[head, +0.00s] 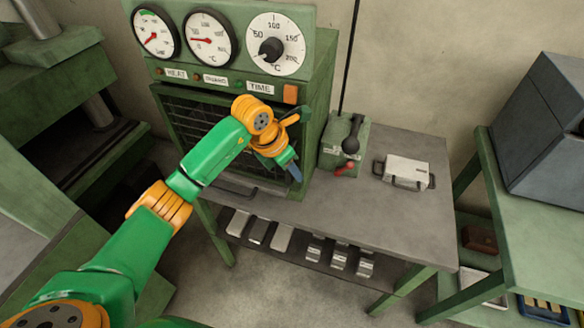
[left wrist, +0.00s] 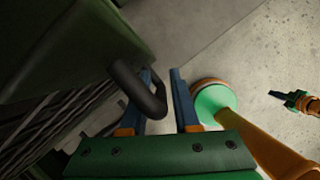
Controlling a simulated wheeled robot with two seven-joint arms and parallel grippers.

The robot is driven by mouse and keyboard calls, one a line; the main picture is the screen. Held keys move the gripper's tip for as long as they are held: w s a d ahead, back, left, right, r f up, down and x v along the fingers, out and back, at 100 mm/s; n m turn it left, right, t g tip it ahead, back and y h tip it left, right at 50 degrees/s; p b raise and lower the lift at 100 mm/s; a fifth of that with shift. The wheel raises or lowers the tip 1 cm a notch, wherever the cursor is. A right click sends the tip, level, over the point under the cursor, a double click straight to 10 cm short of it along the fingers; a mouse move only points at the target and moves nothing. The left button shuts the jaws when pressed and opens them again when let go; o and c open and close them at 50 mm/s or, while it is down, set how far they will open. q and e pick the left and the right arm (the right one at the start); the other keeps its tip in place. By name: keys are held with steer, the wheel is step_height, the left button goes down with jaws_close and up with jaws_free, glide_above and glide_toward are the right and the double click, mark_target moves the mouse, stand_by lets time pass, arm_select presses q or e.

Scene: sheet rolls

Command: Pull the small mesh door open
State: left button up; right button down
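The small door with dark mesh (head: 190,115) is on the front of the green oven (head: 318,85) in the head view and looks shut. My left arm crosses in front of it. My left gripper (head: 294,172) is at the door's right side, its blue fingers pointing down. In the left wrist view its two fingers (left wrist: 163,78) stand apart. A dark looped handle (left wrist: 152,98) overlaps the left finger and reaches toward the gap; I cannot tell whether it touches. The mesh (left wrist: 60,120) shows at the left. What seems my right gripper (left wrist: 292,100) is small at the right edge.
The oven stands on a grey-topped table (head: 390,215) with metal blocks on the shelf below. Open floor (head: 290,275) lies in front.

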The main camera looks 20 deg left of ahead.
arm_select(q)
steer(key=shift+w, duration=0.1)
jaws_close()
stand_by(1.2)
